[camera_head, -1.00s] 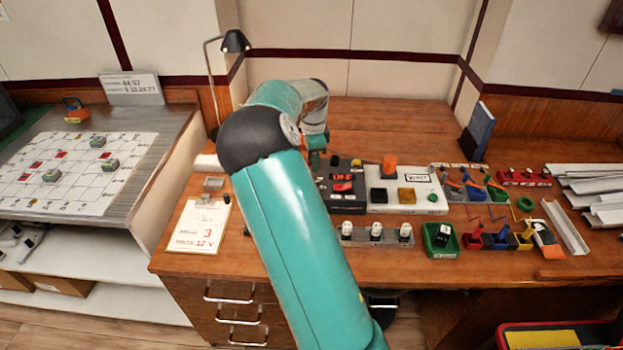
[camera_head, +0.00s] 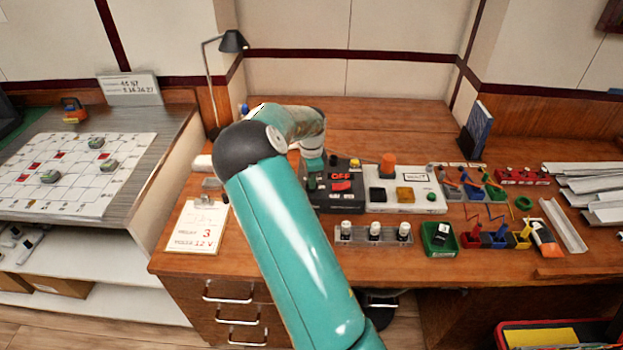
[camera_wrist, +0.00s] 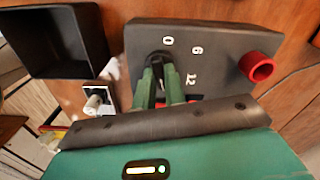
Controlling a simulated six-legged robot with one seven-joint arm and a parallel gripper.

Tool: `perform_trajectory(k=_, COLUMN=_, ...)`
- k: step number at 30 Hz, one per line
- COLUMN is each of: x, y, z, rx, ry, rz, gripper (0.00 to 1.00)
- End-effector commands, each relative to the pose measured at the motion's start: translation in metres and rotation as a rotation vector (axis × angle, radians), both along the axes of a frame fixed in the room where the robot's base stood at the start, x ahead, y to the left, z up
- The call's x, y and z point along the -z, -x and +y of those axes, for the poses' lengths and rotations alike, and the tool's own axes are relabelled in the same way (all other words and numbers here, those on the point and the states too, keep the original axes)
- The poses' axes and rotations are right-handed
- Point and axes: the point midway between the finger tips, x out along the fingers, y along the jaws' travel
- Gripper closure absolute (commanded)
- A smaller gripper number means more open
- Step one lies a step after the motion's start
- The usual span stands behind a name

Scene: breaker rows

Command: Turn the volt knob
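The volt knob (camera_wrist: 160,58) is a dark knob on a black box (camera_wrist: 215,38), with white marks 0, 6 and 12 around it in the wrist view. My gripper (camera_wrist: 161,75) has its two green fingers pointing down at the knob, one on each side of it. A narrow dark gap shows between the fingers. Whether they press on the knob cannot be told, and they hide most of it. In the head view my gripper (camera_head: 312,160) is at the left end of the black box (camera_head: 335,207), and my wrist hides its tips.
A red round part (camera_wrist: 256,67) sticks up on the right of the box. An open black bin (camera_wrist: 58,42) and a small white-capped switch (camera_wrist: 94,102) are at the left. A clipboard (camera_head: 196,228) reads 12 V. Breakers (camera_head: 374,232) stand in front of the box.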

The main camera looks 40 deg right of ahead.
Motion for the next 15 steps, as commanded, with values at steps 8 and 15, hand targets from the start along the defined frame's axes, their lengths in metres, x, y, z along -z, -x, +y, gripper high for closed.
perform_trajectory(k=8, x=-0.0002, y=0.0002, z=0.0001, rx=-0.013, ry=0.000, rz=0.000, gripper=1.00)
perform_trajectory(k=15, x=-0.0008, y=-0.0001, z=0.0004, rx=-0.095, ry=-0.002, rz=-0.001, gripper=1.00)
